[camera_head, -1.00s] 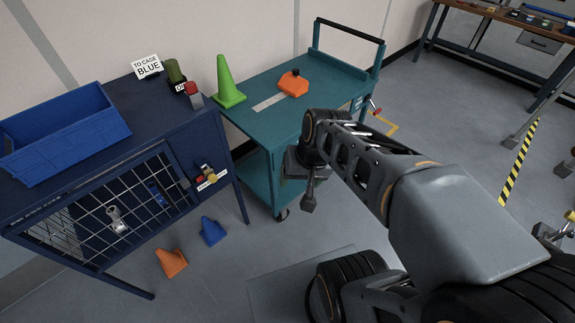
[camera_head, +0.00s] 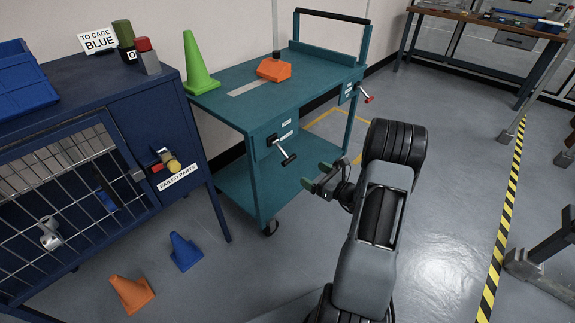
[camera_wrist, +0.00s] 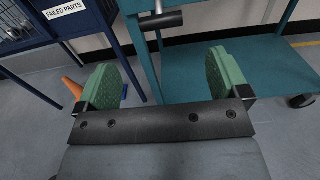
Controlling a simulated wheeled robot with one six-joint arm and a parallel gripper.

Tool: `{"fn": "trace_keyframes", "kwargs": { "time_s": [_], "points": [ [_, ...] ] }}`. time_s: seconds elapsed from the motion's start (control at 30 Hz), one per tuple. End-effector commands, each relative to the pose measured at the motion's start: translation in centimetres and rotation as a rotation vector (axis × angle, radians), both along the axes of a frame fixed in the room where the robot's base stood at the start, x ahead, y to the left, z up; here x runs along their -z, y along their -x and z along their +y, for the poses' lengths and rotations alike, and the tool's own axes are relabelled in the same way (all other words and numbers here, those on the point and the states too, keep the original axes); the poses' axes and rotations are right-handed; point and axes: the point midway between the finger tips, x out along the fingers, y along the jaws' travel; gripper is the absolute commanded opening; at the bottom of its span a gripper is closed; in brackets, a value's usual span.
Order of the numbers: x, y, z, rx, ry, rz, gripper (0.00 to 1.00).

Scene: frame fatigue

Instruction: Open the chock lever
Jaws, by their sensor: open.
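A teal cart (camera_head: 240,115) has two levers. One lever with a black crossbar handle (camera_head: 288,160) sticks out from its front face below a small white label. A second lever with a red-tipped handle (camera_head: 367,98) is at its right end, also by small labels. I cannot read the labels, so I cannot tell which is the chock lever. My gripper (camera_head: 317,177) is open and empty, just right of the black-handled lever and apart from it. In the wrist view the green finger pads of my gripper (camera_wrist: 166,80) are spread, with the black handle (camera_wrist: 160,20) ahead of them.
A dark blue cage cabinet (camera_head: 150,105) labelled "FAILED PARTS" stands left. A green cone (camera_head: 197,68) and orange block (camera_head: 274,68) sit on the cart. Blue (camera_head: 185,252) and orange (camera_head: 131,293) cones are on the floor. Floor right of my arm is clear up to striped tape (camera_head: 506,210).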

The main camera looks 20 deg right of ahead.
Motion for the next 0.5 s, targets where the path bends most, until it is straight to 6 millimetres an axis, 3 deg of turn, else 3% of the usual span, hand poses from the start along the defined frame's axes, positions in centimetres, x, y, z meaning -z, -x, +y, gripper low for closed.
{"fn": "trace_keyframes", "kwargs": {
  "time_s": [0.5],
  "points": [
    [0.2, -8.4, 3.9, 0.001, -0.001, -0.002, 0.94]
  ]
}}
